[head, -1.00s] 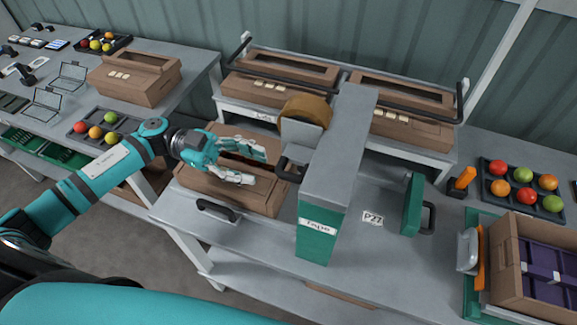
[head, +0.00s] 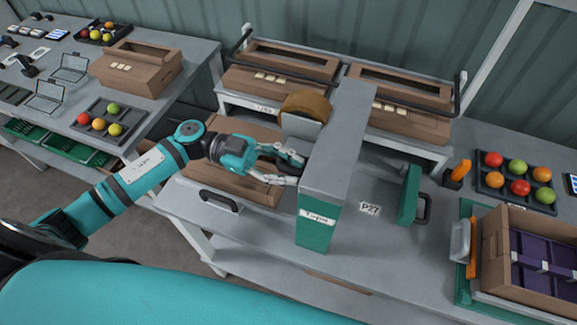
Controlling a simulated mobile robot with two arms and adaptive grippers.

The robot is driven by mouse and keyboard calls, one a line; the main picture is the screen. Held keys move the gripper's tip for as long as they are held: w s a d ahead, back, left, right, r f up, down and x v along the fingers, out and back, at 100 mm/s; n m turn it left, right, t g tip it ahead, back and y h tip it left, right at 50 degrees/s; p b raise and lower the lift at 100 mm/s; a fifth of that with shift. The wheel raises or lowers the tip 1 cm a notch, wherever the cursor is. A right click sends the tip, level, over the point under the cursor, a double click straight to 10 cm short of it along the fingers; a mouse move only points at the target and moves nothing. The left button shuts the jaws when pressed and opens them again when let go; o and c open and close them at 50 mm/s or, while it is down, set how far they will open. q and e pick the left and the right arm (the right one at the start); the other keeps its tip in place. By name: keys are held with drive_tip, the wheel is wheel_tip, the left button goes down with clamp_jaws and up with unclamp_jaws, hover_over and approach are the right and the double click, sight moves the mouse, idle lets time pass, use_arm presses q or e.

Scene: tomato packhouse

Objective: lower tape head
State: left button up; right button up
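The tape head (head: 302,125), with a brown tape roll (head: 306,104) on top, sits on the left side of the grey and green tape machine (head: 333,170). Its black handle (head: 291,161) sticks out to the left, below the roll. My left gripper (head: 297,169) is at this handle, with its fingers apart, one above and one below. The fingers partly hide the handle, and I cannot tell whether they touch it. A brown carton (head: 232,190) lies on the bench behind and under the gripper. My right gripper is not in view.
A green side plate with a handle (head: 410,195) stands right of the machine. An open carton with purple contents (head: 497,262) is at the right, near a tray of tomatoes (head: 515,195). Two cartons (head: 280,85) sit on the raised rack behind.

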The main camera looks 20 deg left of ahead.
use_arm(q)
clamp_jaws()
drive_tip(key=shift+f, duration=0.1)
wheel_tip(320, 180, down, 6)
drive_tip(key=b, duration=0.3)
drive_tip(key=shift+s, duration=0.1)
